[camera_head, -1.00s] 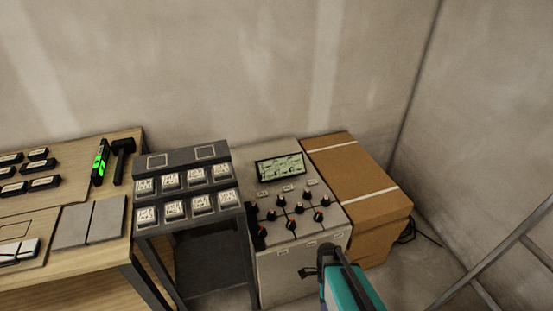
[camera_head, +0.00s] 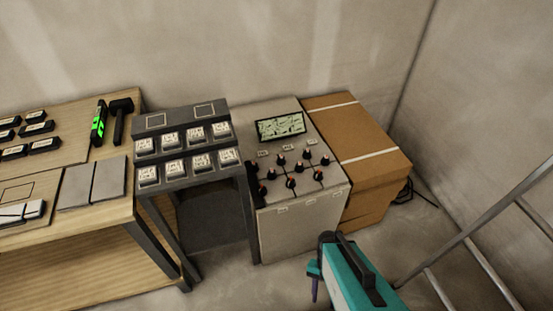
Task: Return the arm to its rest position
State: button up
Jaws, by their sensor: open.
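My gripper does not show clearly in the head view, and I cannot tell whether it is open from the picture. A teal body (camera_head: 347,286) with a black handle-like part rises from the bottom edge, right of centre. A small teal block with a dark peg sits at its left side. I cannot tell whether this body is part of my arm. No fingertips can be made out on it, and its lower part is cut off by the frame.
A wooden bench (camera_head: 80,225) with black labelled blocks, a green-marked level (camera_head: 99,124), a mallet (camera_head: 120,118) and grey tiles (camera_head: 92,184) stands left. Beside it are a dark button stand (camera_head: 185,115), a control cabinet (camera_head: 300,225), cardboard boxes (camera_head: 365,140) and metal rails (camera_head: 490,215).

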jog(key=n, duration=0.5)
jog(key=shift+w+f, duration=0.15)
jog(key=shift+w, duration=0.2)
dwell(0.6)
jog(key=c, duration=0.3)
jog(key=shift+a, duration=0.1)
